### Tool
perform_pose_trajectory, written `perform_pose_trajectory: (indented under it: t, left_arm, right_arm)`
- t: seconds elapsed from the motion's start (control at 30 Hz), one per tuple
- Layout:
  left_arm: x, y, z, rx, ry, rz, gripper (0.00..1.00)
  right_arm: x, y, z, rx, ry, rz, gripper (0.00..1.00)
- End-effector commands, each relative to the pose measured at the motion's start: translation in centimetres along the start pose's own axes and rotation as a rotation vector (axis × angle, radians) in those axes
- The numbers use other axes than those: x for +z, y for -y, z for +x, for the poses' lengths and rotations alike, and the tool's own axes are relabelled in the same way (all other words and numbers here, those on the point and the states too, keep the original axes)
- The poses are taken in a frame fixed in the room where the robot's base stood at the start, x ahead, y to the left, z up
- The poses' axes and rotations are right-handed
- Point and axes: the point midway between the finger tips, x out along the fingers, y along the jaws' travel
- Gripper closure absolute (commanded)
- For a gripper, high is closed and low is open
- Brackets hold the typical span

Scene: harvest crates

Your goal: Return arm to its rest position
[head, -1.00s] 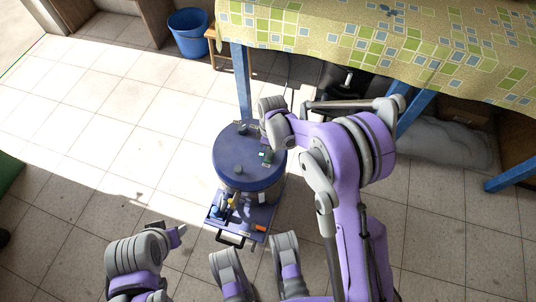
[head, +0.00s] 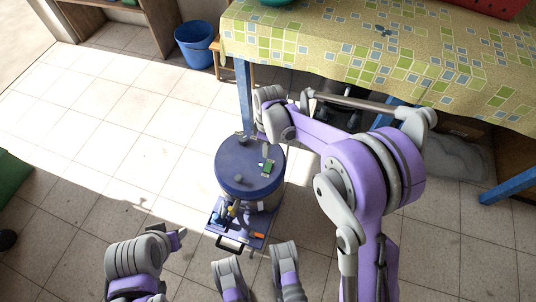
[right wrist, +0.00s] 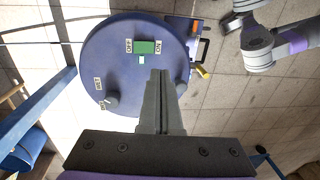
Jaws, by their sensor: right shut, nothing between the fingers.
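My right arm (head: 375,180) reaches in from the lower right over a round blue drum-shaped device (head: 240,180). My right gripper (head: 268,148) hangs above the drum's top, shut and empty. In the right wrist view the closed fingers (right wrist: 160,75) point toward the drum's blue lid (right wrist: 110,60), near a green switch (right wrist: 147,47) labelled on and off. I cannot tell the exact gap to the lid. My left arm (head: 135,262) is folded at the lower left. A small part of its end shows, but its jaw state is unclear.
A table with a green-patterned cloth (head: 330,45) and blue legs (head: 243,95) stands behind the drum. A blue bucket (head: 194,44) and a wooden stool (head: 230,65) are at its left. A red crate (head: 490,5) is on the table. The tiled floor at left (head: 120,120) is clear.

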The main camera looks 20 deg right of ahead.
Motion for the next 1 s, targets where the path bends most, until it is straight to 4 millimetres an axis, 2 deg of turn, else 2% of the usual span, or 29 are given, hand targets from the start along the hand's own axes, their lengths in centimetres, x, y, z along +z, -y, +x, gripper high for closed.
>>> perform_pose_trajectory:
  t: [0.03,0.2,0.83,1.0]
  left_arm:
    - [-0.1,0.0,-0.3,0.0,-0.001,0.0,0.5]
    - [-0.2,0.0,-0.5,0.0,-0.002,0.0,0.5]
    - [-0.2,0.0,-0.5,0.0,-0.002,0.0,0.5]
    - [-0.2,0.0,-0.5,0.0,-0.002,0.0,0.5]
  right_arm:
    - [0.0,0.2,-0.8,0.0,0.0,0.0,1.0]
    - [0.0,0.4,-1.8,0.0,0.0,0.0,1.0]
    - [0.1,0.5,-2.0,0.002,-0.001,0.004,1.0]
    - [1.6,1.8,-4.1,0.037,-0.024,0.085,1.0]
